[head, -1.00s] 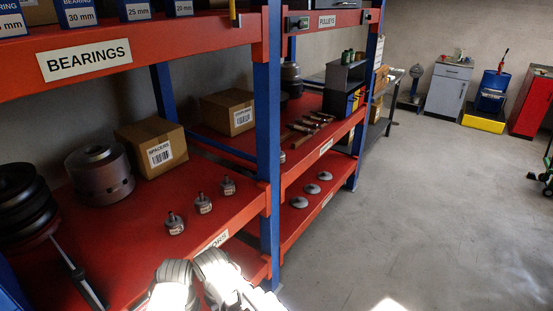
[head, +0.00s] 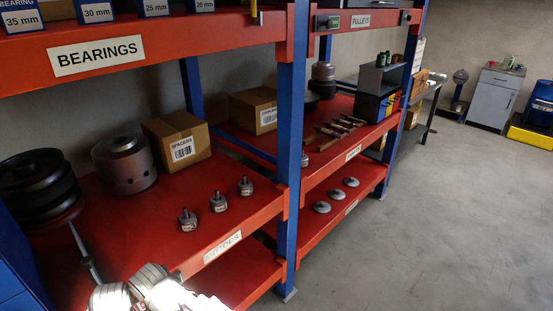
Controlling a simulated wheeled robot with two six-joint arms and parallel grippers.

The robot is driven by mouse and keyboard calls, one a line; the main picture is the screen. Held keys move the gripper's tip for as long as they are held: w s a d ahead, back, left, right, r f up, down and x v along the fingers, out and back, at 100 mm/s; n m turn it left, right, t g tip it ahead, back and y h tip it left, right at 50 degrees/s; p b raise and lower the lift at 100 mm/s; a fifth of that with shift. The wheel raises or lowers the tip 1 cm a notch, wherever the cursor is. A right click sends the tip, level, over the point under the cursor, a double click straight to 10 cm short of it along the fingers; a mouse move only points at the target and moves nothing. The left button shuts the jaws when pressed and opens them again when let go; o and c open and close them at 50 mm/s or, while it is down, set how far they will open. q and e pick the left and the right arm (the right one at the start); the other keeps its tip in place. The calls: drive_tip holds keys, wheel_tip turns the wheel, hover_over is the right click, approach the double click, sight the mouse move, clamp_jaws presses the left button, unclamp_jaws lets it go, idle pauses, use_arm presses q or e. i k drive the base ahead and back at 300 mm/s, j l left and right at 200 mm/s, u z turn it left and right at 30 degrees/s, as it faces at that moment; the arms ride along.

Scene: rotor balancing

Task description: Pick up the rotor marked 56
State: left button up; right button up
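Three small grey rotors with upright shafts stand in a slanting row on the red shelf (head: 150,235): a near rotor (head: 187,221), a middle rotor (head: 218,203) and a far rotor (head: 245,187). Each seems to carry a small pale tag, but the numbers are too small to read, so I cannot tell which is 56. Dark ribbed and glaring white parts of my own arms show at the bottom edge, below and left of the rotors and apart from them. The glare and the frame edge hide my fingertips, and I cannot tell which part belongs to which gripper.
A spacers box (head: 177,141), a grey metal cylinder (head: 124,165) and stacked black discs (head: 39,186) stand behind and left. A blue post (head: 289,150) rises right of the rotors. An upper shelf (head: 150,45) overhangs them. The floor (head: 420,220) at right is clear.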

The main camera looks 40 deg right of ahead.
sight(305, 159)
drive_tip(key=l+u, duration=0.2)
drive_tip(key=l, duration=0.2)
drive_tip(key=k+l+u, duration=0.15)
drive_tip(key=l, duration=0.25)
drive_tip(key=k+l+u, duration=0.2)
drive_tip(key=l, duration=0.2)
drive_tip(key=l+u, duration=0.2)
drive_tip(key=l, duration=0.2)
drive_tip(key=k+l, duration=0.15)
drive_tip(key=l, duration=0.2)
drive_tip(key=k+l, duration=0.15)
drive_tip(key=l, duration=0.2)
drive_tip(key=k+l, duration=0.15)
drive_tip(key=l, duration=0.25)
drive_tip(key=k+l, duration=0.15)
drive_tip(key=l, duration=0.2)
